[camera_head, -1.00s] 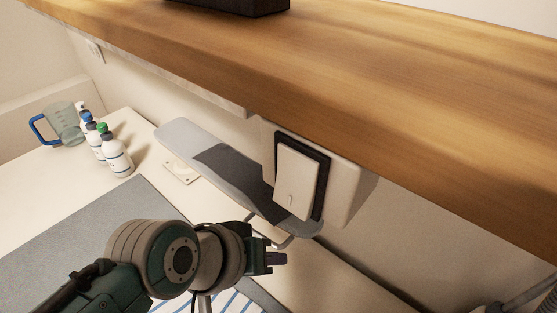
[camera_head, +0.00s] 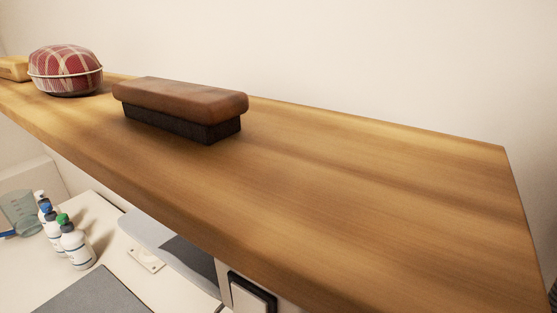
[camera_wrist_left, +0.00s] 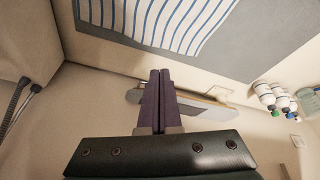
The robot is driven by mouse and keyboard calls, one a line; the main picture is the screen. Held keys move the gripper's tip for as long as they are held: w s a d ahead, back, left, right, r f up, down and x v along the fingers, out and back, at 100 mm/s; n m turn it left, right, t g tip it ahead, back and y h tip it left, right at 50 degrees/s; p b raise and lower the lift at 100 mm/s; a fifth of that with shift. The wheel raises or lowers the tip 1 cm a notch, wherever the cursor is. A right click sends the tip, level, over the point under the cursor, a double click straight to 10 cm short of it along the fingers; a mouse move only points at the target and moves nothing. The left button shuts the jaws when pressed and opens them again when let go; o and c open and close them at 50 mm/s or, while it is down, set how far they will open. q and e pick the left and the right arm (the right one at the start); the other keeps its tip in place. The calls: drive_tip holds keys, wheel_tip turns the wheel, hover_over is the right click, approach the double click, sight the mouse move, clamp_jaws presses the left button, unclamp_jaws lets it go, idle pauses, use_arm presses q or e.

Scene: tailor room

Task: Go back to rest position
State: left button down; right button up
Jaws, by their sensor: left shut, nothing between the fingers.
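My left gripper (camera_wrist_left: 158,82) shows in the left wrist view with its two dark fingers together and nothing between them. Behind the fingertips is a narrow grey board (camera_wrist_left: 205,112), apart from or touching them I cannot tell. The head view shows neither of my arms nor grippers. My right gripper is in neither view.
A wooden shelf (camera_head: 370,200) crosses the head view, holding a brown brush (camera_head: 185,105) and a plaid pincushion (camera_head: 66,72). Below are bottles (camera_head: 72,243), a jug (camera_head: 20,212) and a switch box (camera_head: 252,297). Striped cloth (camera_wrist_left: 165,22) lies on a grey mat (camera_wrist_left: 245,45).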

use_arm(q)
drive_tip(key=s+a+r+p, duration=0.1)
drive_tip(key=r+p, duration=1)
drive_tip(key=r, duration=0.2)
drive_tip(key=s+a+r+y+p, duration=0.1)
drive_tip(key=s+r+p, duration=0.1)
drive_tip(key=r+p, duration=1)
drive_tip(key=shift+a+r+m, duration=0.3)
drive_tip(key=shift+r, duration=0.1)
